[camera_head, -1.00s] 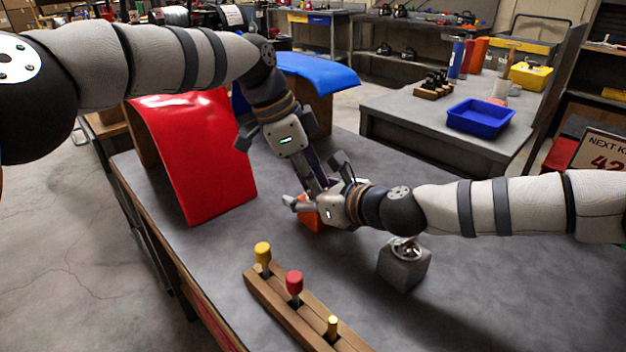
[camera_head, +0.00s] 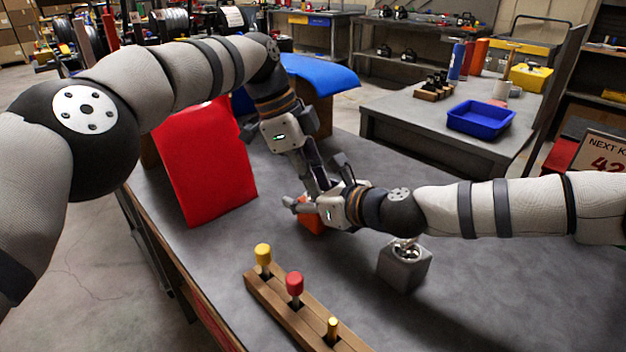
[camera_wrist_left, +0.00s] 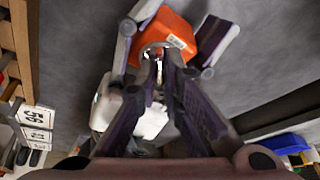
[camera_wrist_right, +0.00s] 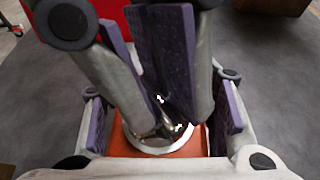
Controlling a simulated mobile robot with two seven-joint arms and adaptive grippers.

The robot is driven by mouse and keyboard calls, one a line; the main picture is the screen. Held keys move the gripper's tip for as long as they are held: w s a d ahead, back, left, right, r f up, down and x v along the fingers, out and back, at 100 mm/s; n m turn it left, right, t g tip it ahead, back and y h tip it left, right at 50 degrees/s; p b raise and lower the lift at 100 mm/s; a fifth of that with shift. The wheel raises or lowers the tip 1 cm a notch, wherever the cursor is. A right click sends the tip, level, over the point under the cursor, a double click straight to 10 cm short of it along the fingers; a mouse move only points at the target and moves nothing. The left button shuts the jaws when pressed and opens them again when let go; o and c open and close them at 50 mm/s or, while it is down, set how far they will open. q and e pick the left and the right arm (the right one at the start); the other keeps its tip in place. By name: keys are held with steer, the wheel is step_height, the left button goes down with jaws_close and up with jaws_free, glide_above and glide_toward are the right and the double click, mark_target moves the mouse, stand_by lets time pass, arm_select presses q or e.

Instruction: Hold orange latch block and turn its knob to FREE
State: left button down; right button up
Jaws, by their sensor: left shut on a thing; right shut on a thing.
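The orange latch block (camera_head: 312,223) stands on the grey table, largely hidden by my grippers in the head view. My right gripper (camera_head: 318,207) is shut on it; in the right wrist view its fingers flank the orange body (camera_wrist_right: 190,145). My left gripper (camera_head: 318,188) reaches down from above. In the left wrist view its fingers (camera_wrist_left: 158,72) close on the small metal knob (camera_wrist_left: 157,66) over the block's silver dial (camera_wrist_left: 150,50). A small pale label (camera_wrist_left: 176,41) shows on the block, too small to read. The knob's setting cannot be told.
A grey block with a silver dial (camera_head: 405,268) stands right of the orange block. A wooden rack (camera_head: 290,312) with yellow and red knobs lies at the front. A red curved panel (camera_head: 205,165) stands left, a blue one (camera_head: 320,72) behind. The table's front right is clear.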

arm_select(q)
steer(key=shift+s+d+f, duration=0.1)
steer(key=shift+d+f, duration=0.05)
steer(key=c, duration=2)
jaws_free()
steer(key=shift+a+r, duration=0.25)
steer(key=shift+r, duration=0.15)
steer(key=shift+a+r, duration=1.15)
steer(key=shift+a, duration=0.05)
steer(key=w+a, duration=0.1)
steer(key=a, duration=0.9)
steer(key=shift+w+a, duration=0.15)
steer(key=shift+w, duration=0.1)
steer(key=shift+c, duration=0.6)
